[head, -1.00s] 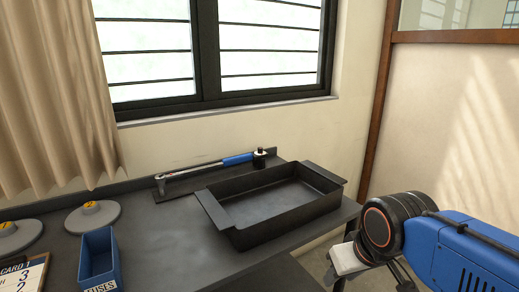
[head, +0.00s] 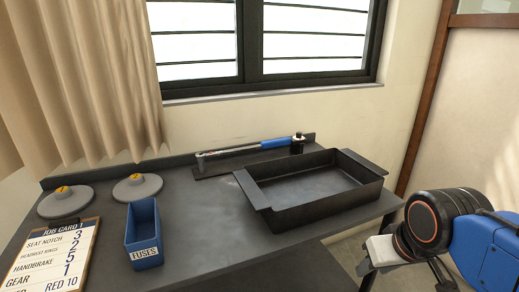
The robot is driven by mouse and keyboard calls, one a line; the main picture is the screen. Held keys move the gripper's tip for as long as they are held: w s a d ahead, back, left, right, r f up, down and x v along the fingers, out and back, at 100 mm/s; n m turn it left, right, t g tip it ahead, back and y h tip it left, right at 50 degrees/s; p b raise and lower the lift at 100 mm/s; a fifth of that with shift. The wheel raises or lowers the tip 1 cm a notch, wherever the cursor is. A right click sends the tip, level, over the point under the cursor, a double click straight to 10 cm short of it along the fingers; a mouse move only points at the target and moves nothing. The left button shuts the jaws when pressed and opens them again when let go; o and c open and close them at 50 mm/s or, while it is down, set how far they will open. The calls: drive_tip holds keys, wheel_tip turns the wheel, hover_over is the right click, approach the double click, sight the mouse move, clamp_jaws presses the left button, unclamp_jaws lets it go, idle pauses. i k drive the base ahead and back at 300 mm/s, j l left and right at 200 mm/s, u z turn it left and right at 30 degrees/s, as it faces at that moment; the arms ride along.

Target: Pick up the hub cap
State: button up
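Two grey round discs with raised centres and yellow tops lie flat on the dark workbench (head: 205,240) at the left. They look like hub caps. The left disc (head: 52,207) is near the bench's back left corner, and the right disc (head: 151,190) is beside it, behind the blue box. My gripper (head: 402,272) is at the lower right, off the bench's right end and far from both discs.
A blue FUSES box (head: 131,255) and a job card clipboard (head: 43,262) stand in front of the discs. A black tray (head: 290,217) sits at the bench's right, with a torque wrench (head: 258,147) on a holder behind it. The bench middle is clear.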

sight(66, 201)
drive_tip(key=u, duration=1.5)
drive_tip(key=i+j, duration=0.1)
drive_tip(key=j, duration=0.65)
drive_tip(key=i+z, duration=0.05)
drive_tip(key=i, duration=0.05)
